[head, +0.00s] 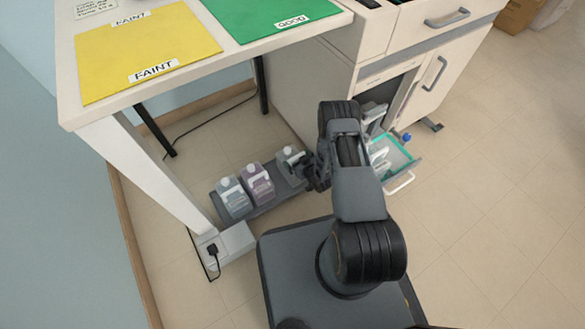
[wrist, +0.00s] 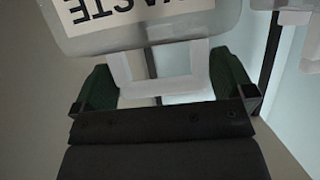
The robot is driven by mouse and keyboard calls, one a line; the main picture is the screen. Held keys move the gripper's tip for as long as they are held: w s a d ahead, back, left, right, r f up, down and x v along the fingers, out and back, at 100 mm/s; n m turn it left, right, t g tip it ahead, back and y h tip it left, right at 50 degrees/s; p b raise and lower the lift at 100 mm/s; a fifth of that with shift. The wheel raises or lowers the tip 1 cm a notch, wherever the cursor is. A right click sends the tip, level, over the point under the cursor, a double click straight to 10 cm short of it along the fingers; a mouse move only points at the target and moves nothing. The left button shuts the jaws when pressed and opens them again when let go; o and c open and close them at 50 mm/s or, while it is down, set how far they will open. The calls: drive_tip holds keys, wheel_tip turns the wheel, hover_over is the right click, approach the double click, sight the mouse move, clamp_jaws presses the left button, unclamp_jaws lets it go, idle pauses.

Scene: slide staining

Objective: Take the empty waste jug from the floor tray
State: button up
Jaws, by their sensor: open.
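The floor tray (head: 272,202) is a long dark grey tray under the bench, with three jugs standing in a row. The rightmost jug (head: 291,158) is pale and stands at my gripper (head: 311,172). In the wrist view this jug (wrist: 130,30) is translucent, with a white label reading WASTE upside down, and its white handle (wrist: 118,72) lies between the two green fingers of my gripper (wrist: 163,76). The fingers are open, one on each side of the handle. I see no clear grip on it. My arm hides part of the tray's right end.
A purple-tinted jug (head: 257,183) and a pale jug (head: 232,198) stand left of it in the tray. The bench leg (head: 150,165) and a white box with a plug (head: 228,243) are close on the left.

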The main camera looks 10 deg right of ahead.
drive_tip(key=shift+w+a+f, duration=0.1)
drive_tip(key=shift+w, duration=0.2)
drive_tip(key=c, duration=0.9)
